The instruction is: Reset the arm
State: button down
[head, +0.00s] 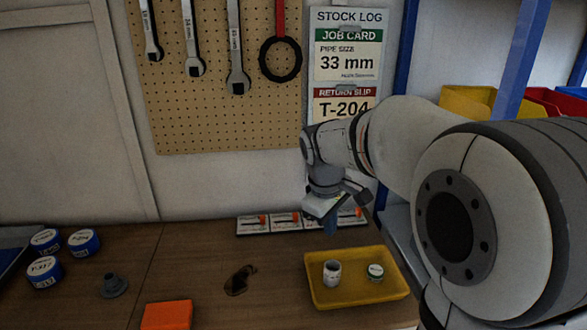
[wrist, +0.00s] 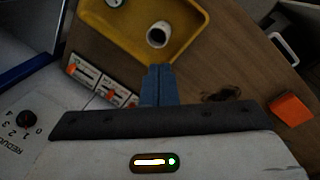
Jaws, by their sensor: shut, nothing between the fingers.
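My gripper (head: 331,226) is at the end of my arm, above the back of the workbench (head: 200,270), at the far edge of the yellow tray (head: 320,298). Its blue fingers are together and empty, and they also show in the wrist view (wrist: 158,72). The tray (wrist: 190,42) holds a white open-topped cup (head: 332,272) and a small round container with a green and white top (head: 375,271). The cup (wrist: 158,35) lies just beyond the fingertips in the wrist view, apart from them.
A dark stain (head: 240,280), an orange block (head: 167,315), a grey flanged part (head: 112,285) and blue-lidded tins (head: 84,242) are to the left. Wrenches (head: 237,60) hang on a pegboard. Blue shelving (head: 523,55) stands at right.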

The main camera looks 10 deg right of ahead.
jog(key=s+f+m+t+y, duration=0.1)
jog(key=s+m, duration=0.7)
jog(key=s, duration=1)
jog(key=shift+s+d+f+t+y, duration=0.15)
jog(key=shift+s+f+t+y, duration=0.2)
jog(key=shift+f, duration=0.25)
